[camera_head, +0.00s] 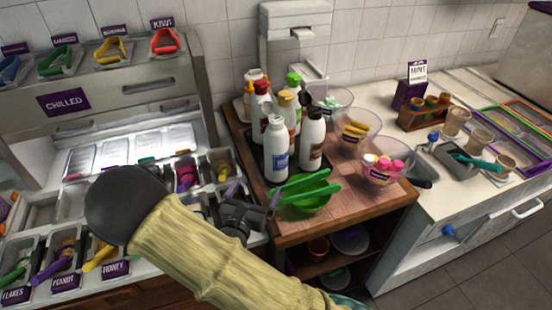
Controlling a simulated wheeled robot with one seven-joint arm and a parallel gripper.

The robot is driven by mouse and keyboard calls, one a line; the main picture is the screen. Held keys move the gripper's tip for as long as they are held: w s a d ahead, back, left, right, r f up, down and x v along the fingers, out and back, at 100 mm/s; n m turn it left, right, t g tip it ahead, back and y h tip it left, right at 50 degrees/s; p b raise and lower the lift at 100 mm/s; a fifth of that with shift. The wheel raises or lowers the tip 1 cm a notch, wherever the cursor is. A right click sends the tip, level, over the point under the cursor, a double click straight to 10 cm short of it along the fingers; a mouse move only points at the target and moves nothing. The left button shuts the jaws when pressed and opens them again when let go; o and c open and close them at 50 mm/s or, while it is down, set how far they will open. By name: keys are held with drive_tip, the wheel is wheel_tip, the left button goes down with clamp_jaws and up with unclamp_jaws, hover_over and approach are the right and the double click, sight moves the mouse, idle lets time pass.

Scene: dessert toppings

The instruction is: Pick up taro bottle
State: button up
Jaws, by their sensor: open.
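A cluster of white squeeze bottles stands upright on the wooden cart top (345,200). The front one is a white-capped bottle with a blue label (277,150); to its right is a white bottle with a brown label (312,142). Behind them are a red-capped bottle (261,112), a yellow-capped bottle (286,108) and a green-capped bottle (294,84). The label words are too small to read, so I cannot tell which is taro. My gripper (262,211), dark grey, is open at the cart's left front edge, in front of and below the bottles, apart from them.
Clear bowls with toppings (388,168) stand to the right. Topping bins (188,175) and a chilled cabinet (110,85) are on the left. A grey machine (295,40) stands behind.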

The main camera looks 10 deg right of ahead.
sight(272, 159)
drive_tip(key=p+x, duration=0.2)
drive_tip(key=x, duration=0.9)
drive_tip(key=shift+w+d+p, duration=0.25)
drive_tip(key=shift+w+p, duration=0.05)
drive_tip(key=p+x, duration=0.2)
drive_tip(key=x, duration=0.3)
drive_tip(key=shift+w+d+r, duration=0.1)
drive_tip(key=shift+d, duration=0.05)
drive_tip(key=shift+c, duration=0.2)
drive_tip(key=c, duration=1)
drive_tip(key=shift+r, duration=0.15)
